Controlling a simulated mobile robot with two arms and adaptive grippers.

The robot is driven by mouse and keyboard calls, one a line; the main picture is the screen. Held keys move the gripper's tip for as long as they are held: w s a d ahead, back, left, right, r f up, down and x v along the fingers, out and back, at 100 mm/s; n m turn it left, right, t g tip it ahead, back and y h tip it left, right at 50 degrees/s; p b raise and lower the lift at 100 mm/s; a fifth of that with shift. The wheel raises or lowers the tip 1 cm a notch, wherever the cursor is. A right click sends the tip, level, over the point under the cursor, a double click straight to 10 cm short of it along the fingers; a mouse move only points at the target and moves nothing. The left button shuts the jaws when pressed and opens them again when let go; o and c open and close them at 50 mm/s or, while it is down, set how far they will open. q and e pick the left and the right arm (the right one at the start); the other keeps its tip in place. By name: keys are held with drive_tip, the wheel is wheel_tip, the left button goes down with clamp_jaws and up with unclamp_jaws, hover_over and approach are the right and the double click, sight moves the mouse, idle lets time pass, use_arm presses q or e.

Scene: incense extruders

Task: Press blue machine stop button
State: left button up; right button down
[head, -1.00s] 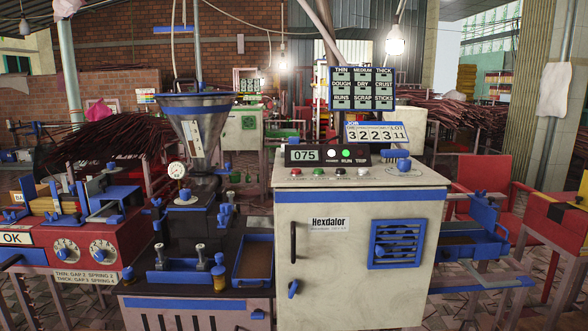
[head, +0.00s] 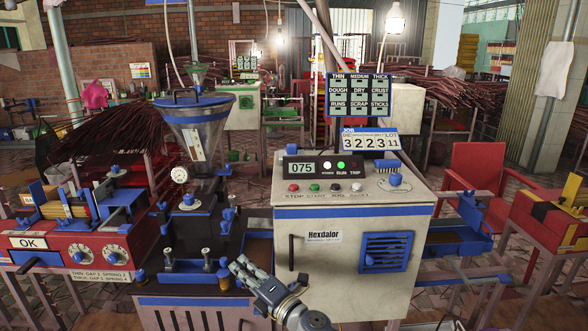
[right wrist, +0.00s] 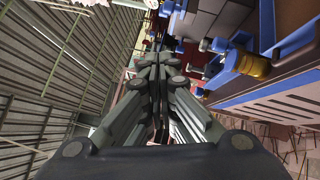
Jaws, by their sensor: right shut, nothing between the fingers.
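The blue-trimmed white Hexdalor machine (head: 345,225) stands at the centre of the head view. Its sloped top panel carries a red button (head: 293,188) at the left with the word STOP under it. To its right are a green button (head: 314,187), a black one (head: 336,188) and a white one (head: 357,186). My right gripper (head: 240,266) is shut and empty, in front of the machine's lower left side, below and left of the red button and apart from it. In the right wrist view the closed fingers (right wrist: 158,65) show. My left gripper is not in view.
A black extruder with a metal hopper (head: 195,120) stands left of the machine, with a blue-edged tray between them. A red machine (head: 75,240) is further left. A display reading 075 (head: 305,168) stands behind the buttons. A red chair (head: 475,170) is at the right.

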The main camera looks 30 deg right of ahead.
wheel_tip(320, 180, up, 13)
drive_tip(key=w+a+n+g+y+p, duration=0.25)
drive_tip(key=n+y+p, duration=0.25)
drive_tip(key=n, duration=0.5)
wheel_tip(320, 180, up, 17)
drive_tip(key=n+g+h+p, duration=0.8)
drive_tip(key=n+p, duration=0.3)
drive_tip(key=n, duration=0.2)
hover_over(292, 187)
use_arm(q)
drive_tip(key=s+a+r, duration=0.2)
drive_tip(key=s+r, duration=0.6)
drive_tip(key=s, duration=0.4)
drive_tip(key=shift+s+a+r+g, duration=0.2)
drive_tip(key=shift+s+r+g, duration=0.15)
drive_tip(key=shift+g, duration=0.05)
use_arm(e)
drive_tip(key=shift+d+r+t, duration=0.1)
drive_tip(key=shift+r+t, duration=0.05)
drive_tip(key=shift+t, duration=0.1)
use_arm(q)
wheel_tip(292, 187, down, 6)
drive_tip(key=b, duration=0.6)
use_arm(e)
wheel_tip(292, 187, down, 9)
drive_tip(key=shift+r, duration=0.1)
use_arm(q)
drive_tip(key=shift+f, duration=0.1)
